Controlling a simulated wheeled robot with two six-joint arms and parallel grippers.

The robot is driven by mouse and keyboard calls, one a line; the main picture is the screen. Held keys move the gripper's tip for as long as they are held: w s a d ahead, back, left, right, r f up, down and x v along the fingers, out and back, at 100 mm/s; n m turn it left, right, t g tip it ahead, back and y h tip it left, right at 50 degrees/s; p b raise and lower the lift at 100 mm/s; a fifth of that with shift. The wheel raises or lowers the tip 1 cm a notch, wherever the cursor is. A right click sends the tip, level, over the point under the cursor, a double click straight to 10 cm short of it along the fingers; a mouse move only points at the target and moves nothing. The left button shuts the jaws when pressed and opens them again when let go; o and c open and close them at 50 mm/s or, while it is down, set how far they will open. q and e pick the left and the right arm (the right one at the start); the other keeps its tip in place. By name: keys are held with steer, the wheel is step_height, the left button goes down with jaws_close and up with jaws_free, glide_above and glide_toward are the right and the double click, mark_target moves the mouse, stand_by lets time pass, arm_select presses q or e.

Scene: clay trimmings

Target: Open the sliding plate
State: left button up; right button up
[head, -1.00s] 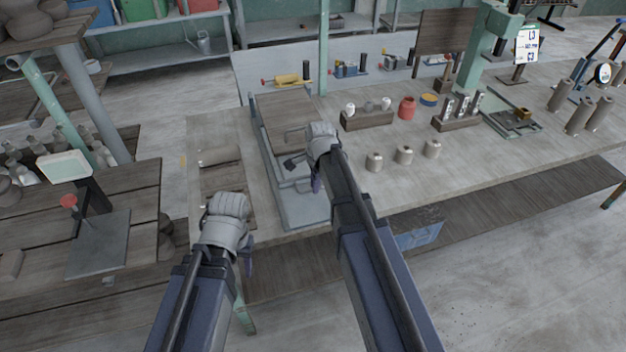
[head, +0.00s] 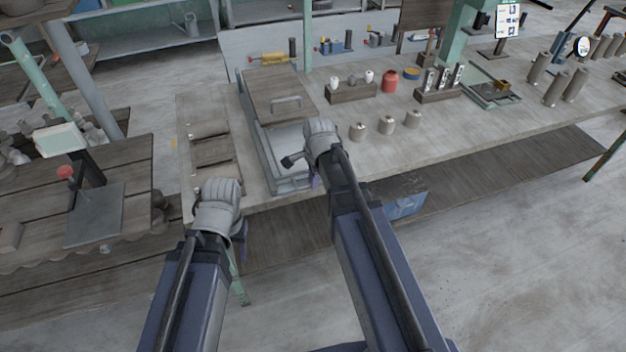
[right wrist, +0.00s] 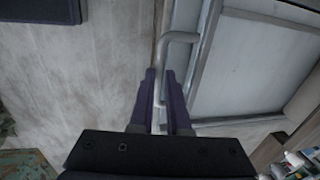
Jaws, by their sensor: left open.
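The sliding plate appears to be the wooden board (head: 262,85) with a U-shaped metal handle (head: 287,102), lying over the far part of a long grey metal tray (head: 257,140). The tray's near part shows uncovered grey metal. My right gripper (head: 316,180) is low at the tray's near right side; its fingers mostly hide behind the wrist. In the right wrist view, this gripper (right wrist: 161,88) has its fingers close together on both sides of a bent metal bar (right wrist: 178,37) beside the tray frame. The bar's mounting is unclear. My left gripper (head: 240,232) is open and empty, left of the tray.
The bench front edge is close to my wrists.

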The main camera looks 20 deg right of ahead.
steer(key=o, duration=0.5)
steer(key=shift+c, duration=0.2)
steer(key=shift+r, duration=0.1)
step_height(320, 180, up, 8)
steer(key=s+p, duration=0.1)
steer(key=p, duration=0.6)
steer(key=shift+s+f+p, duration=0.25)
steer(key=shift+p, duration=0.1)
